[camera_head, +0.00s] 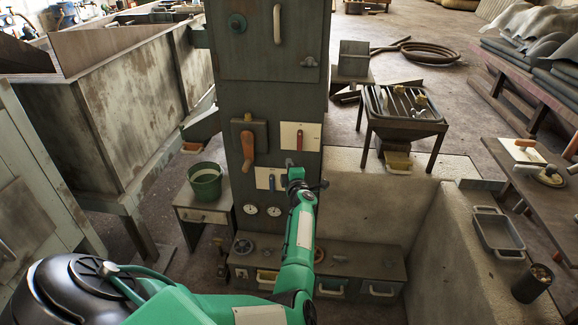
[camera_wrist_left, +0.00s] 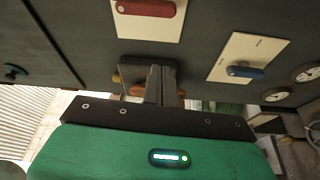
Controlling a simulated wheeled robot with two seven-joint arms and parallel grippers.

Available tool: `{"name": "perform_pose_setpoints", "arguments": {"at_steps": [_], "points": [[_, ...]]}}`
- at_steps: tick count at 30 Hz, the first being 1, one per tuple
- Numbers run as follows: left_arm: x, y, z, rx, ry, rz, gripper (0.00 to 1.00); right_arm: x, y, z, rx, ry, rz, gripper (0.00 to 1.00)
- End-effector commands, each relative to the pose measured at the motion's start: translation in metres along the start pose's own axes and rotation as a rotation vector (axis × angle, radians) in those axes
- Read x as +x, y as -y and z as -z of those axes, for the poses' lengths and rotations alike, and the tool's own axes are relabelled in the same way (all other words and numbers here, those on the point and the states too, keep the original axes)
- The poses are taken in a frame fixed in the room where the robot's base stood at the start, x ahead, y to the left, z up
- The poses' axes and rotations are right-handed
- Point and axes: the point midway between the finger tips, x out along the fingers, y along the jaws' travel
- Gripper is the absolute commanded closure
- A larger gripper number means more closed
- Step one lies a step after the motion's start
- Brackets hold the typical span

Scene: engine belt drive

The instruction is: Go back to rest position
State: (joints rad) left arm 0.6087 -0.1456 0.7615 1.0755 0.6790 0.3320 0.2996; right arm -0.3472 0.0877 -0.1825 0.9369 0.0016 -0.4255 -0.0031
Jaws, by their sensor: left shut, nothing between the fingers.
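My left gripper (camera_head: 290,164) is in front of the dark control cabinet (camera_head: 228,98), at the end of my green arm. In the left wrist view its two fingers (camera_wrist_left: 160,76) are together with nothing between them. A red lever (camera_head: 299,139) on a white plate is just above the gripper in the head view. A blue lever (camera_head: 271,182) on another white plate is to its left. A large orange lever (camera_head: 247,146) on a dark plate is farther left. In the wrist view the fingers partly hide the orange lever. My right gripper is out of view.
Two gauges (camera_head: 250,209) sit below the levers. A low drawer bench (camera_head: 350,266) stands at the cabinet's foot. A green bucket (camera_head: 206,184) stands on a small table at left. A metal tray table (camera_head: 402,126) and a concrete wall (camera_head: 458,250) are at right.

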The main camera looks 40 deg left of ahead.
Motion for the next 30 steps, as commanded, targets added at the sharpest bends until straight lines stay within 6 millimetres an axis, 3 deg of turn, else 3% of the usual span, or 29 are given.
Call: {"name": "perform_pose_setpoints", "arguments": {"at_steps": [4, 12, 16, 20, 24, 30], "points": [[0.000, 0.000, 0.000, 0.000, 0.000, 0.000, 1.00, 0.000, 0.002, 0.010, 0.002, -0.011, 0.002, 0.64], [-0.001, 0.001, 0.000, 0.004, 0.002, 0.001, 1.00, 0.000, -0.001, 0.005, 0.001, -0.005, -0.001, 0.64], [-0.012, 0.019, -0.011, 0.083, 0.061, 0.011, 1.00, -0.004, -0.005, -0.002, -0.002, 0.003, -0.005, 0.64], [-0.049, 0.075, -0.036, 0.300, 0.225, 0.039, 1.00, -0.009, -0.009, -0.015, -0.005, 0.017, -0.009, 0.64], [-0.114, 0.158, -0.056, 0.582, 0.454, 0.081, 1.00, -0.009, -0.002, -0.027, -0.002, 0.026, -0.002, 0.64], [-0.219, 0.271, -0.047, 0.919, 0.754, 0.141, 1.00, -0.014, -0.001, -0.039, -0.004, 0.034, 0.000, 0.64]]}}
